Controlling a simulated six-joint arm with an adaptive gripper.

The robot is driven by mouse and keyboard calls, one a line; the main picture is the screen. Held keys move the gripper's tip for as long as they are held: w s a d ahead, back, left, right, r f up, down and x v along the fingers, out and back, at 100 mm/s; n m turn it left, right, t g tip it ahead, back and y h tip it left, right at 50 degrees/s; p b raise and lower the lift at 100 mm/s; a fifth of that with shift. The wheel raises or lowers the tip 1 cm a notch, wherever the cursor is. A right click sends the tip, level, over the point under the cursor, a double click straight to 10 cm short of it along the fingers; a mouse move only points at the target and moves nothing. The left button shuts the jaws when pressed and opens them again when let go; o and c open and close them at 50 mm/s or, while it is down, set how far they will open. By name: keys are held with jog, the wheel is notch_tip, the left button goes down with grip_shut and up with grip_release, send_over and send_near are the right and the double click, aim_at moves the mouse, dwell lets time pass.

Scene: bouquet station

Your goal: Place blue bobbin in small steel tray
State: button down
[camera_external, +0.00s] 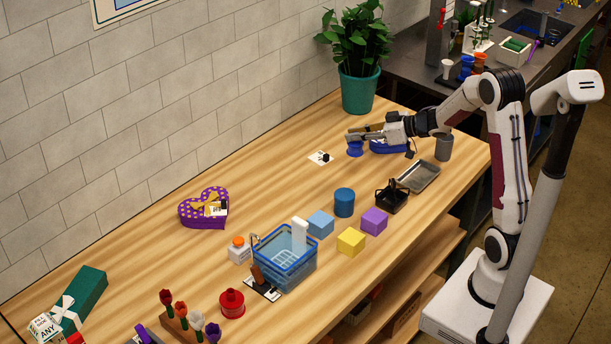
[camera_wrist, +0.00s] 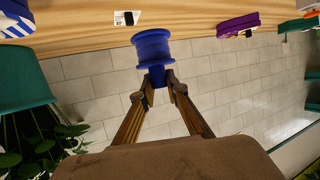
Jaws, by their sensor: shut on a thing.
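The blue bobbin (camera_external: 355,149) is at the tip of my gripper (camera_external: 353,137), near the back of the wooden table. In the wrist view, my gripper (camera_wrist: 160,82) is shut on the blue bobbin (camera_wrist: 152,48), with one fingertip on each side of its lower part. I cannot tell how far the bobbin is above the table. The small steel tray (camera_external: 432,168) lies on the table to the right of the bobbin, towards the right edge. It looks empty and is not seen in the wrist view.
A blue box (camera_external: 390,148) sits beside my gripper, partly hidden by it. A grey cup (camera_external: 444,148) stands behind the tray, and a black caddy (camera_external: 390,199) is in front of it. A teal-potted plant (camera_external: 359,92) stands at the back. A small card (camera_external: 319,158) lies left of the bobbin.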

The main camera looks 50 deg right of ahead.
jog(key=s+d+m+h, duration=0.1)
jog(key=s+d, duration=0.4)
jog(key=d, duration=0.3)
jog(key=s+d+m+h, duration=0.1)
jog(key=s+d, duration=0.3)
jog(key=d, duration=0.4)
jog(key=s+a+n+y, duration=0.2)
jog(key=s, duration=0.5)
jog(key=shift+s+a+r, duration=0.3)
jog(key=shift+a, duration=0.1)
send_over(421, 178)
notch_tip(421, 178, down, 6)
jog(key=shift+f, duration=0.25)
jog(key=shift+f, duration=1.75)
